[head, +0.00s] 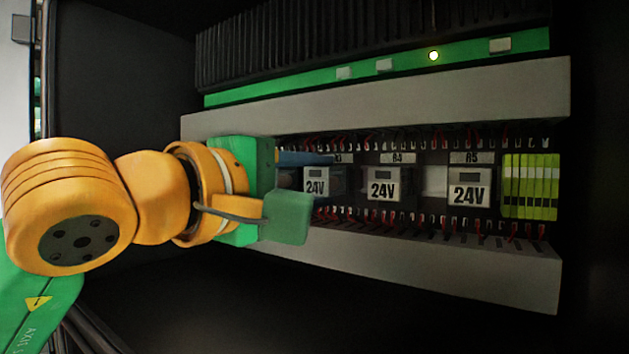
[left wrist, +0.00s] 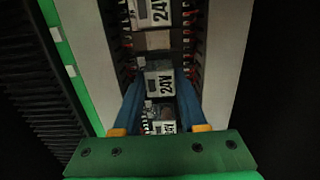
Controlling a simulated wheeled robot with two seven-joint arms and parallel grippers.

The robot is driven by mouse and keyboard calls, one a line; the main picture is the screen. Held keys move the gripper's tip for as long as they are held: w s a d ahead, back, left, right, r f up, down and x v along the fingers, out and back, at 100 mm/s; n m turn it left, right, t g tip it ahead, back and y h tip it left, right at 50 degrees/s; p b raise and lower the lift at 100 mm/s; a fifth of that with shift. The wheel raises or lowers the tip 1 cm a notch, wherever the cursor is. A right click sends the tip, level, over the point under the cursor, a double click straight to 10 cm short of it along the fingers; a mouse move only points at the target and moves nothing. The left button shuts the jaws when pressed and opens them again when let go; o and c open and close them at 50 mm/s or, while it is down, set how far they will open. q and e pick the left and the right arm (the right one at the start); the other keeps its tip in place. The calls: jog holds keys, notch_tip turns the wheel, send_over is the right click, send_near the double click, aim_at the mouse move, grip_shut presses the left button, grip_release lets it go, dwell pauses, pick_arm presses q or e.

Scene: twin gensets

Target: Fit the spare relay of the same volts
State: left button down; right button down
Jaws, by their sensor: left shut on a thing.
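My left gripper (head: 325,170) reaches in from the left along the relay row. Its blue fingers (left wrist: 160,88) stand on both sides of a relay marked 24V (left wrist: 158,82). It is shut on this relay, which looks like the one under the partly hidden R3 label (head: 316,182). I cannot tell whether that relay is fully seated. A second 24V relay (head: 384,186) sits under label R4, and a third 24V relay (head: 468,188) sits under R5. Another 24V relay (left wrist: 160,127) shows lower between the fingers in the wrist view. The gripper and arm hide the row's left end.
Grey wiring ducts (head: 400,95) run above and below (head: 450,265) the relays, with red-tipped wires along them. Yellow-green terminals (head: 530,186) close the row at right. A green board (head: 290,88) with a lit lamp (head: 433,56) lies above. The dark cabinet space below is free.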

pick_arm(q)
jog(key=shift+w+d, duration=0.1)
jog(key=shift+w, duration=0.1)
dwell(0.6)
jog(key=shift+c, duration=1.9)
grip_release()
jog(key=shift+s+f, duration=0.1)
jog(key=b+v, duration=0.3)
jog(key=v, duration=0.4)
